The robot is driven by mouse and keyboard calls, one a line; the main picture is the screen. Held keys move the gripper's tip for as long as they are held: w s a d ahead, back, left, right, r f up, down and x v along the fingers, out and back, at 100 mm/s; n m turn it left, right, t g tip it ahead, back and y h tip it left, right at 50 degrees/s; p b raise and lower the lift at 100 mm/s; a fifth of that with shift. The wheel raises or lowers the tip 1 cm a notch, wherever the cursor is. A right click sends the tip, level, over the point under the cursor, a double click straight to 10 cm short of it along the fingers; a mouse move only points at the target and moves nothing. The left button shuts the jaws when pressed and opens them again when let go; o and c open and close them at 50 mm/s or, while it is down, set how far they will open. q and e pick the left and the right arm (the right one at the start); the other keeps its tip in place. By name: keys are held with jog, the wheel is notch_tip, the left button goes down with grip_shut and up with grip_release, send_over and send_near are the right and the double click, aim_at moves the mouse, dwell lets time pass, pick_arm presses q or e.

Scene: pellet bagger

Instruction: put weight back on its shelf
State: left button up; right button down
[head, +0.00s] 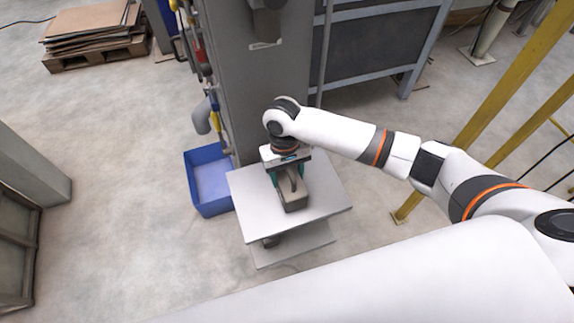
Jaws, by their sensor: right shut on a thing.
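The weight (294,198) is a grey-beige block with a dark handle on top. It is at the upper shelf (246,197), a light grey plate fixed in front of the grey machine column. My right gripper (289,183) is over the weight, its teal fingers on either side, shut on it. I cannot tell whether the weight's underside touches the shelf. My left gripper is not in view.
A lower plate (303,243) sits under the shelf. A blue bin (209,180) stands on the floor left of the column (255,80). Yellow posts (511,90) rise at right. A pallet of cardboard (95,30) is at the back left. Floor at left is clear.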

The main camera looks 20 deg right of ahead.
jog(key=shift+a+f, duration=0.1)
jog(key=shift+f, duration=0.1)
jog(key=c, duration=0.9)
grip_release()
jog(key=shift+f, duration=0.2)
jog(key=o, duration=0.4)
jog(key=shift+s, duration=0.1)
jog(key=shift+r, duration=0.1)
